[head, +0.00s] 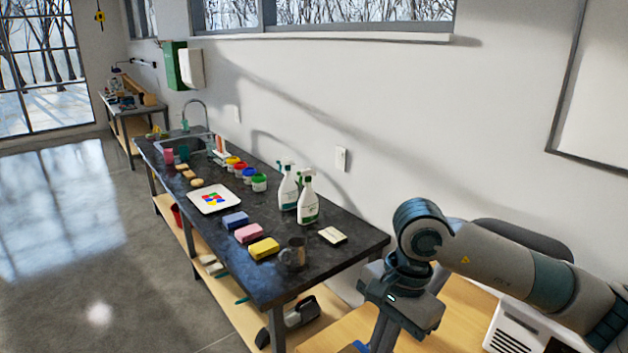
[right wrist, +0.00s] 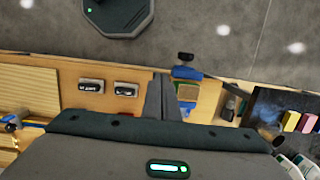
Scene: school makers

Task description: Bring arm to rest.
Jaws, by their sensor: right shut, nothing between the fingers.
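My right arm comes in from the right in the head view, with the elbow bent and the wrist hanging down. My right gripper (head: 383,335) points downward beside the right end of the dark counter, over the wooden bench top (head: 452,318). In the right wrist view its fingers (right wrist: 162,98) are together with nothing between them. My left gripper is in neither view.
The dark counter (head: 340,262) holds spray bottles (head: 307,201), sponges (head: 263,249), a metal mug (head: 293,254), paint pots and a white palette (head: 213,198). A blue clamp (right wrist: 186,73) and two small labelled boxes (right wrist: 91,84) are near the fingers. Open floor lies left.

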